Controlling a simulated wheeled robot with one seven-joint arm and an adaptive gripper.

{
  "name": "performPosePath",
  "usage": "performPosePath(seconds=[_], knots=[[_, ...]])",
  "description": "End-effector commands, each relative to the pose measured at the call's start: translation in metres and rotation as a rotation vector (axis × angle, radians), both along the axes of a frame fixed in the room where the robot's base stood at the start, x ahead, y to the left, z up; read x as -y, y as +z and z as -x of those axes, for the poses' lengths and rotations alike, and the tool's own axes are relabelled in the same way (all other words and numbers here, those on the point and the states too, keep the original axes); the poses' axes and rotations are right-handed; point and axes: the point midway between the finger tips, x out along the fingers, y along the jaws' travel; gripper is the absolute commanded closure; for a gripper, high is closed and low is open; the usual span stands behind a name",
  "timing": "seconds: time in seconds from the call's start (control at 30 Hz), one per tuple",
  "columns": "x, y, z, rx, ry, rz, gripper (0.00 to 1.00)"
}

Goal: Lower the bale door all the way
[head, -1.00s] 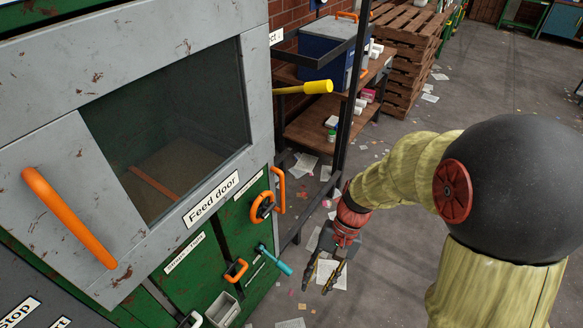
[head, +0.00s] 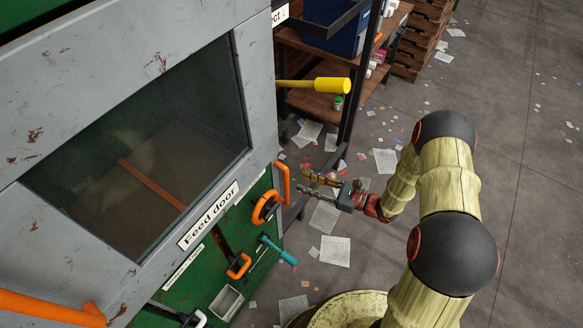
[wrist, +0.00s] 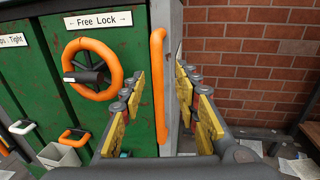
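The green lower front of the machine (head: 213,262), which I take for the bale door, is upright; no label reading "bale door" is legible. An orange upright bar handle (head: 284,181) stands at its right edge and shows large in the wrist view (wrist: 158,92). An orange handwheel (wrist: 93,69) under a "Free Lock" label is left of the bar; it also shows in the head view (head: 265,208). My gripper (head: 308,185) is open just right of the bar. In the wrist view the bar appears between its spread fingers (wrist: 157,88), not gripped.
The grey feed door (head: 210,215) with a dark window is above the green front. A yellow-ended lever (head: 330,85) juts out above my gripper. A teal-handled lever (head: 279,250) is below the wheel. A shelf rack (head: 350,100) stands behind. Papers litter the open floor at right.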

Motion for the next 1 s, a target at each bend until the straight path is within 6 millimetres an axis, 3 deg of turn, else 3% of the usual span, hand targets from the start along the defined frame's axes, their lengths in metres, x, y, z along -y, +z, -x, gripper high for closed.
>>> performPosePath(seconds=[0.53, 1.0], knots=[[-0.061, 0.003, -0.029, 0.003, 0.006, -0.013, 0.69], [-0.07, 0.004, -0.034, 0.002, 0.004, -0.013, 0.71]])
